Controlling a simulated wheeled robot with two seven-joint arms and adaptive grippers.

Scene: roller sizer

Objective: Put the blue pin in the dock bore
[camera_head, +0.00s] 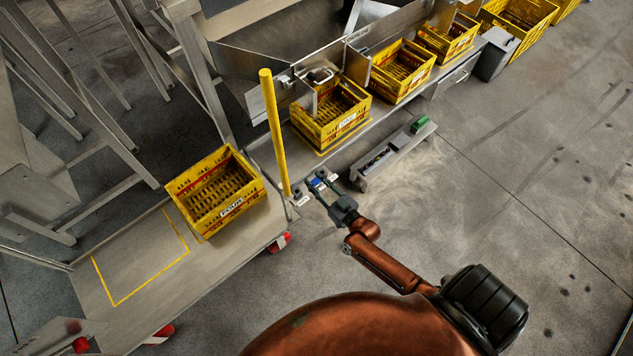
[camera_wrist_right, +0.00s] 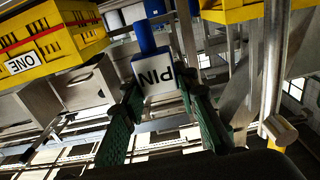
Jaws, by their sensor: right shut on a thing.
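My right gripper (camera_head: 322,190) is shut on the blue pin. In the right wrist view, my two green fingers (camera_wrist_right: 160,88) sit on either side of a white block lettered PIN, and the pin's blue shaft (camera_wrist_right: 146,38) extends beyond it. In the head view the pin (camera_head: 318,183) is a small blue patch at the fingertips, by the bench corner. Small dark fixtures (camera_head: 297,192) with white labels stand beside it; their lettering is too small to read. I cannot make out the dock bore. My left gripper is not in view.
A yellow post (camera_head: 273,130) rises just left of the gripper. A yellow crate (camera_head: 215,190) sits on the cart at left, and another yellow crate (camera_head: 331,112) stands behind. A low grey bench (camera_head: 395,155) with a green item is to the right. The floor at right is clear.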

